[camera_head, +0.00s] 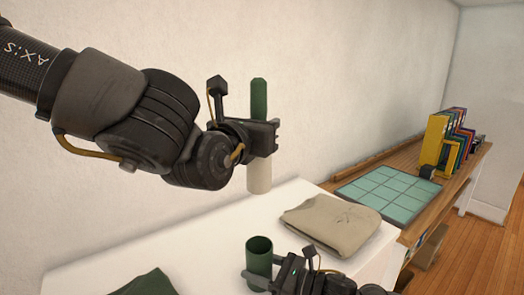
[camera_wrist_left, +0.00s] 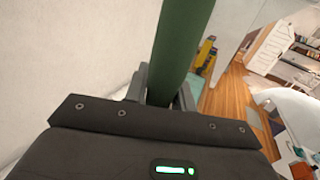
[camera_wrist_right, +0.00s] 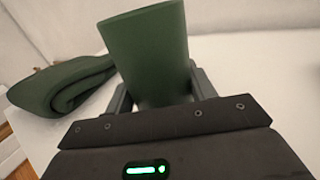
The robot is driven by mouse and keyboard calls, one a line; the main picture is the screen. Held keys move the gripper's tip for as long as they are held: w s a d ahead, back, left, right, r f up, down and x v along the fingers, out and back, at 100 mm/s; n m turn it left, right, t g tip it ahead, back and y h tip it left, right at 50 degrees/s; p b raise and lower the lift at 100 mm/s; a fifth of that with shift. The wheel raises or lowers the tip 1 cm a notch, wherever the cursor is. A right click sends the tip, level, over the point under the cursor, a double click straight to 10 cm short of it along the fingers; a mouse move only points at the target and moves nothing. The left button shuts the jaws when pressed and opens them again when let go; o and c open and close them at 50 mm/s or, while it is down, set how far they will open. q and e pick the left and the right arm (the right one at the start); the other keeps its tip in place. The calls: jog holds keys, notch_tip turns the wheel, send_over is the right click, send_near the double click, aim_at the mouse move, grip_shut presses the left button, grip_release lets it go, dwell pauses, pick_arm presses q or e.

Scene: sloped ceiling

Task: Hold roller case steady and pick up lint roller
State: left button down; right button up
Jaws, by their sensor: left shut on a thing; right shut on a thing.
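The lint roller has a dark green handle (camera_head: 259,98) and a pale roller end (camera_head: 259,178) that points down. My left gripper (camera_head: 262,138) is shut on its handle and holds it upright in the air above the table. The green handle also shows in the left wrist view (camera_wrist_left: 182,45). The roller case (camera_head: 259,252) is an open green cylinder standing upright on the white table, below the roller and apart from it. My right gripper (camera_head: 262,280) is shut around the case. In the right wrist view the case (camera_wrist_right: 150,50) sits between the fingers. Its lower part is hidden.
A folded beige garment (camera_head: 332,222) lies on the white table (camera_head: 205,242) right of the case. A folded green cloth (camera_head: 147,284) lies at the front left. A wooden desk beyond holds a teal grid mat (camera_head: 385,194) and several books (camera_head: 435,140). The wall stands close behind.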

dwell(0.3)
jog(key=o, duration=1.1)
jog(key=v, duration=1.2)
jog(key=shift+s, duration=0.1)
